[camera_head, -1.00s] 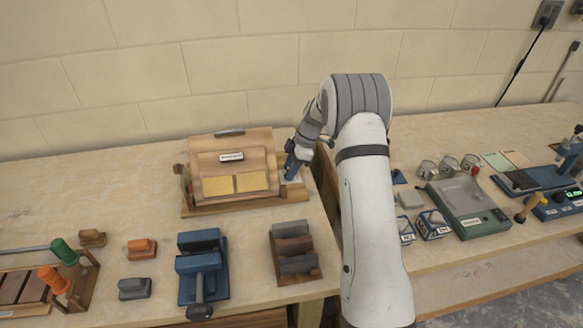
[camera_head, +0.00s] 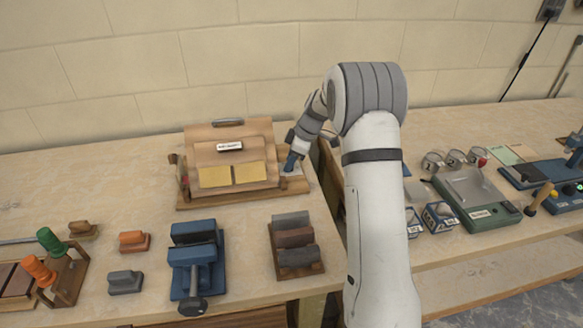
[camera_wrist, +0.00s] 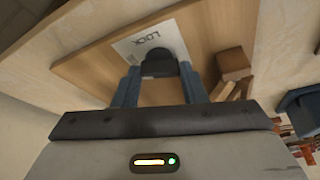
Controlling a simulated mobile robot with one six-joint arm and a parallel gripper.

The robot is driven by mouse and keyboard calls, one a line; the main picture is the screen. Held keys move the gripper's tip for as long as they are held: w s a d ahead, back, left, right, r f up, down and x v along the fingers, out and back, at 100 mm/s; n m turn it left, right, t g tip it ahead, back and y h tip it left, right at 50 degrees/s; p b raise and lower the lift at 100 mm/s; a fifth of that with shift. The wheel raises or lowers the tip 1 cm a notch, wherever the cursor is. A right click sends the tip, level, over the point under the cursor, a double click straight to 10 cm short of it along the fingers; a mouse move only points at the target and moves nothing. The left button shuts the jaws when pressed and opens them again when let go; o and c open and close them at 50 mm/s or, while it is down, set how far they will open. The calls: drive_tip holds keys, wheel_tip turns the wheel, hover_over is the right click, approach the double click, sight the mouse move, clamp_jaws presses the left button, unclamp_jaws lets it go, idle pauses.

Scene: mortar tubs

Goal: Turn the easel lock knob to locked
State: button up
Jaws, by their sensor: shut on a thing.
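The wooden easel (camera_head: 230,160) stands on the left bench with two yellow notes on its front. In the wrist view a white plate marked LOCK (camera_wrist: 148,42) lies on the easel's wooden base (camera_wrist: 110,55). A dark knob (camera_wrist: 158,65) sits at the plate's lower edge, between my fingers. My gripper (camera_wrist: 163,82) is shut on the knob, with one blue finger on each side. In the head view my gripper (camera_head: 291,162) is at the easel's right side and the knob is hidden there. The knob's exact setting cannot be read.
A rack of stone blocks (camera_head: 297,245), a blue clamp-like fixture (camera_head: 196,262) and small hand blocks (camera_head: 133,241) stand in front of the easel. A green scale (camera_head: 478,203) is on the right bench. A gap separates the benches.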

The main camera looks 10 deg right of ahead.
drive_tip(key=m+b, duration=0.1)
drive_tip(key=m, duration=0.1)
drive_tip(key=m+t+b, duration=0.1)
drive_tip(key=b, duration=0.1)
drive_tip(key=shift+s+a+f+m+h, duration=0.1)
drive_tip(key=shift+f+m+h, duration=0.1)
drive_tip(key=shift+m+h, duration=0.15)
drive_tip(key=m+t+b, duration=0.1)
drive_tip(key=m, duration=0.2)
drive_tip(key=shift+r+h, duration=0.15)
drive_tip(key=shift+h, duration=0.2)
drive_tip(key=m+h, duration=0.1)
drive_tip(key=m, duration=0.2)
drive_tip(key=shift+s+a+r+t, duration=0.1)
drive_tip(key=shift+r+t, duration=0.05)
drive_tip(key=shift+t, duration=0.25)
drive_tip(key=shift+m+h+p, duration=0.5)
drive_tip(key=shift+m+h, duration=0.1)
drive_tip(key=shift+m, duration=0.85)
drive_tip(key=o, duration=1)
drive_tip(key=shift+a, duration=0.1)
